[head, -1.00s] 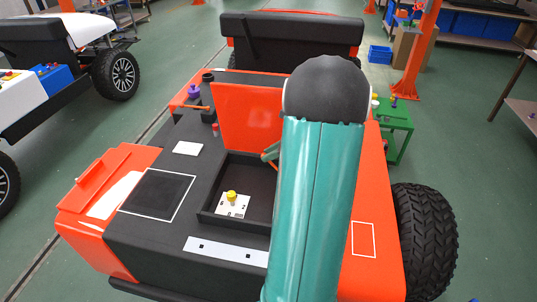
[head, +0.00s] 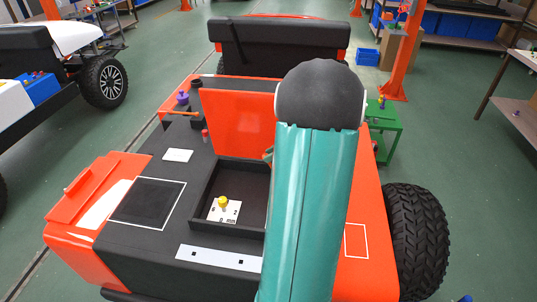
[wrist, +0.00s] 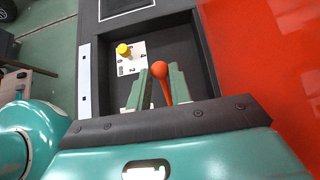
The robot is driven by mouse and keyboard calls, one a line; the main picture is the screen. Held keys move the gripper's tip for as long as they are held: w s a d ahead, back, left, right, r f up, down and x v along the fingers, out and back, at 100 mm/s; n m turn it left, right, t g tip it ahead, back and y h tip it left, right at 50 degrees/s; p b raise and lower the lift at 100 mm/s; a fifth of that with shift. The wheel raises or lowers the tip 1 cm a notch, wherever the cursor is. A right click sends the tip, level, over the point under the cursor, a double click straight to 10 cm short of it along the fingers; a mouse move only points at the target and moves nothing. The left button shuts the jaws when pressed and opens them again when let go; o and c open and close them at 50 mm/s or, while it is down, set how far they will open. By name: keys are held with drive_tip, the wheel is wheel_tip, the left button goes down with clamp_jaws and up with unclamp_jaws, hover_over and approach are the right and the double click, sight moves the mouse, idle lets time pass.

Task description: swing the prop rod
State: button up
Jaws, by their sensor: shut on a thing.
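The prop rod (wrist: 165,85) is an orange rod with a round ball tip, seen in the wrist view. My gripper (wrist: 160,84) has a pale green finger on each side of it and is shut on it. The rod's lower part is hidden behind the gripper body. In the head view my teal arm hides most of the gripper; only a green bit shows (head: 268,154) beside the orange lid (head: 240,122). The lid stands raised at the back of the dark open compartment (head: 204,188). The lid panel also fills the right of the wrist view (wrist: 262,60).
A yellow knob (head: 223,202) on a white marked plate sits in the compartment. A black seat (head: 280,40) is behind the lid. A black wheel (head: 418,240) is at right, and a green stand (head: 384,125) is beyond it. Another cart (head: 42,65) stands at the far left.

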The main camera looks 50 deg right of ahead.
idle(0.3)
drive_tip(key=shift+s+d+r, duration=0.2)
drive_tip(key=shift+s+d, duration=0.1)
drive_tip(key=shift+s, duration=0.3)
drive_tip(key=shift+s+d+r, duration=0.25)
drive_tip(key=shift+s+d, duration=0.1)
drive_tip(key=shift+s, duration=0.3)
drive_tip(key=shift+s+d+r, duration=0.2)
drive_tip(key=shift+s+d, duration=0.1)
drive_tip(key=shift+s, duration=0.3)
drive_tip(key=o, duration=0.8)
drive_tip(key=v, duration=1.3)
drive_tip(key=shift+s+d+r, duration=0.1)
drive_tip(key=shift+s+r, duration=0.1)
drive_tip(key=shift+r, duration=0.1)
